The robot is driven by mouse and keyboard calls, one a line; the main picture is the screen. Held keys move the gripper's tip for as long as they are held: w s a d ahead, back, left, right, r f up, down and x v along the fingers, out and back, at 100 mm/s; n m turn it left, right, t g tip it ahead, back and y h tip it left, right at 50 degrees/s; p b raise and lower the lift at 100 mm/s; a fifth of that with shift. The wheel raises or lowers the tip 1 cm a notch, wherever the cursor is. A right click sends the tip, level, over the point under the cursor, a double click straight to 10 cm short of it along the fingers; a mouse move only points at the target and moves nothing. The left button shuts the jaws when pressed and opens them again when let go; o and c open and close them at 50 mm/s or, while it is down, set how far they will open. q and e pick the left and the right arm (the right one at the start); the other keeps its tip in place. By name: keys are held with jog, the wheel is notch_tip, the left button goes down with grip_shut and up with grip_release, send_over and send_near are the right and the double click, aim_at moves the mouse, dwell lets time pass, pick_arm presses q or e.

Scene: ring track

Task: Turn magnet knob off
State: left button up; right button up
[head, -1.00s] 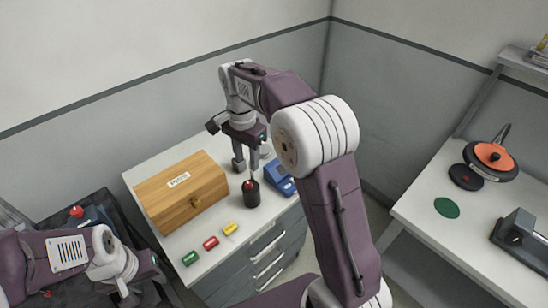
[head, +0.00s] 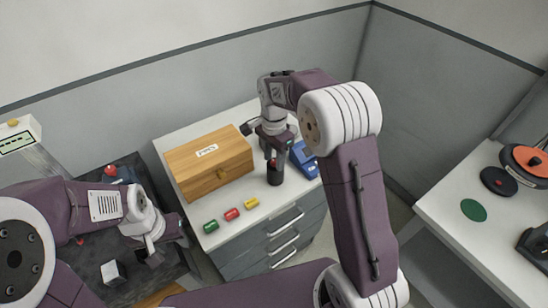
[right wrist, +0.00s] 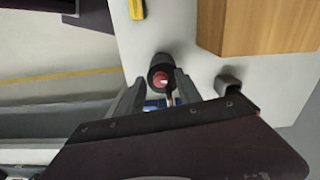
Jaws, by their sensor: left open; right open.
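A black cylinder (head: 275,176) with a red top stands upright on the white-topped cabinet. In the right wrist view its red, white-marked top (right wrist: 161,79) shows beyond my fingers. I cannot tell if this is the magnet knob. My right gripper (head: 271,156) is open and points down just above the cylinder; in the right wrist view the open fingers (right wrist: 157,92) lie either side of its near part. Contact cannot be made out. Another red knob-like thing (head: 110,170) is on the dark table at left. My left gripper (head: 151,250) is open over that table, beside a grey cube (head: 113,273).
A wooden box (head: 207,163) stands on the cabinet, left of the cylinder. Green (head: 211,226), red (head: 232,214) and yellow (head: 251,203) pieces lie in front. A blue device (head: 304,160) is close on the right. A separate table (head: 450,205) stands at far right.

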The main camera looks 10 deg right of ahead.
aim_at(274, 161)
grip_shut()
jog(key=shift+r+n+p, duration=0.35)
jog(key=shift+n+p, duration=0.65)
jog(key=shift+p, duration=0.2)
jog(key=shift+f+n, duration=0.2)
jog(key=shift+n, duration=0.3)
jog(key=shift+w+f, duration=0.1)
jog(key=shift+f, duration=0.05)
grip_release()
notch_tip(274, 161, up, 9)
